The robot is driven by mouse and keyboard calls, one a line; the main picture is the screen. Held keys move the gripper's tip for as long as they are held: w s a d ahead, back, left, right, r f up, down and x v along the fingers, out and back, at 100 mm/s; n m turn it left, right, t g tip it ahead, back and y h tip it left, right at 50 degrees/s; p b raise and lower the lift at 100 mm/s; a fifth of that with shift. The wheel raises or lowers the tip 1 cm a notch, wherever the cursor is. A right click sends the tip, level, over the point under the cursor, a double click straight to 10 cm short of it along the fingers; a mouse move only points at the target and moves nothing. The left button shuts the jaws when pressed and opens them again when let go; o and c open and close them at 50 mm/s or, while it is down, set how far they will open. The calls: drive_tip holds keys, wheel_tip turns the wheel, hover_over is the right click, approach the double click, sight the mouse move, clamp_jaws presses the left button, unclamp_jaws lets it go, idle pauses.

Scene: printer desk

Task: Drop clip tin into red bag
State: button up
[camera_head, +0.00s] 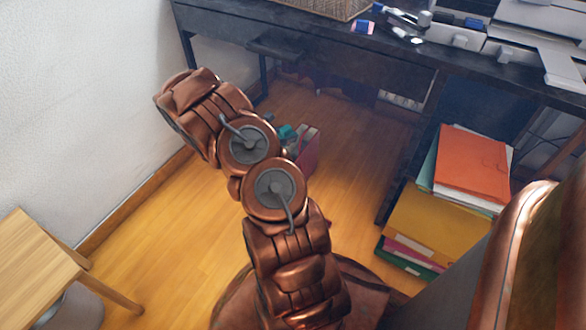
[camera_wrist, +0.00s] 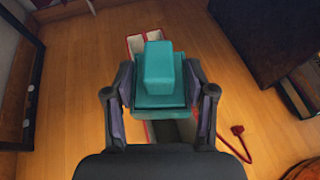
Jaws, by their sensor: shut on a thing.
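The clip tin (camera_wrist: 159,68) is a teal block with a raised narrower part, between the fingers of my gripper (camera_wrist: 158,88) in the wrist view. My gripper is shut on it. The red bag (camera_wrist: 144,34) shows beneath and beyond the tin, with red edges and a pale inside; a red cord (camera_wrist: 240,146) lies on the floor to its right. The tin and gripper hide much of the bag. In the head view, the teal tin (camera_head: 287,131) shows just left of the red bag (camera_head: 309,150), partly behind my arm. The height of the tin above the bag is hard to tell.
A dark desk (camera_head: 345,42) with a printer (camera_head: 520,40) stands at the back. Stacked folders (camera_head: 472,165) are at the right and a wooden stool (camera_head: 35,262) at the left. Wooden floor (camera_head: 165,235) is clear between stool and arm.

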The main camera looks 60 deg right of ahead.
drive_tip(key=shift+s+d+f+m+g, duration=0.2)
drive_tip(key=shift+s+f, duration=0.15)
drive_tip(key=shift+s, duration=0.15)
drive_tip(key=shift+s+d+f+m+g, duration=0.1)
drive_tip(key=shift+s+f+g, duration=0.1)
drive_tip(key=shift+s+f, duration=0.25)
drive_tip(key=shift+f+b, duration=1.35)
drive_tip(key=shift+f, duration=1.45)
drive_tip(key=o, duration=1.3)
drive_tip(key=shift+a, duration=0.1)
drive_tip(key=v, duration=1.2)
drive_tip(key=shift+s+r, duration=0.1)
drive_tip(key=shift+r, duration=0.1)
